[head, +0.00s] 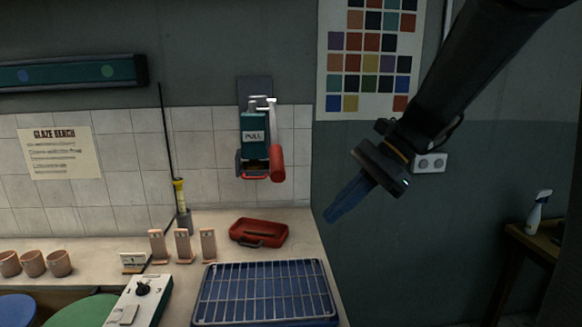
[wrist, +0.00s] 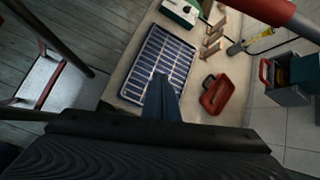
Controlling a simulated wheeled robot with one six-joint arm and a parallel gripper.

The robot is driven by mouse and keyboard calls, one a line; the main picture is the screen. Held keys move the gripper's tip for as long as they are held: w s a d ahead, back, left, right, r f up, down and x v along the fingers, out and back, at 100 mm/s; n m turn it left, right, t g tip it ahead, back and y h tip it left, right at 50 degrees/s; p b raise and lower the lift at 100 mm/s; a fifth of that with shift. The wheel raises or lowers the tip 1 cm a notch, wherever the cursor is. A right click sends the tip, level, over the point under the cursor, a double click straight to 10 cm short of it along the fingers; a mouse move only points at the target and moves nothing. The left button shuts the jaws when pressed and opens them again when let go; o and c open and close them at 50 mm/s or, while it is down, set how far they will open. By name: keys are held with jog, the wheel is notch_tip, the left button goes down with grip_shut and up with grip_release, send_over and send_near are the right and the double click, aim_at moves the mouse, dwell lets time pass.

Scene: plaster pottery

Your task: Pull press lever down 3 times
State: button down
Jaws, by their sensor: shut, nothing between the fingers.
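The press (head: 254,140) is a teal box marked PULL, mounted on the tiled wall above the bench. Its lever has a red grip (head: 277,163) that hangs at the press's right side, pointing down. In the wrist view the press (wrist: 290,82) is at the right edge, and a large red bar, apparently the lever grip (wrist: 262,10), crosses the top right corner. My gripper (head: 332,216) is to the right of the press, apart from the lever. Its blue fingers are shut and empty; they also show in the wrist view (wrist: 161,82).
A red tray (head: 259,232) and a wire rack (head: 266,292) on a blue base are on the bench (head: 215,220) below. Several small tiles stand near a yellow tool (head: 180,195). A colour chart (head: 370,55) hangs behind my arm. The space between gripper and press looks clear.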

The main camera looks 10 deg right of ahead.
jog(key=w+r+m+t+y, duration=0.1)
jog(key=w+r+m+y, duration=0.25)
jog(key=r, duration=0.65)
jog(key=a+p, duration=0.4)
jog(key=a, duration=0.4)
jog(key=shift+w+a+f+n, duration=0.35)
jog(key=shift+w+a+f, duration=0.05)
jog(key=shift+f, duration=0.05)
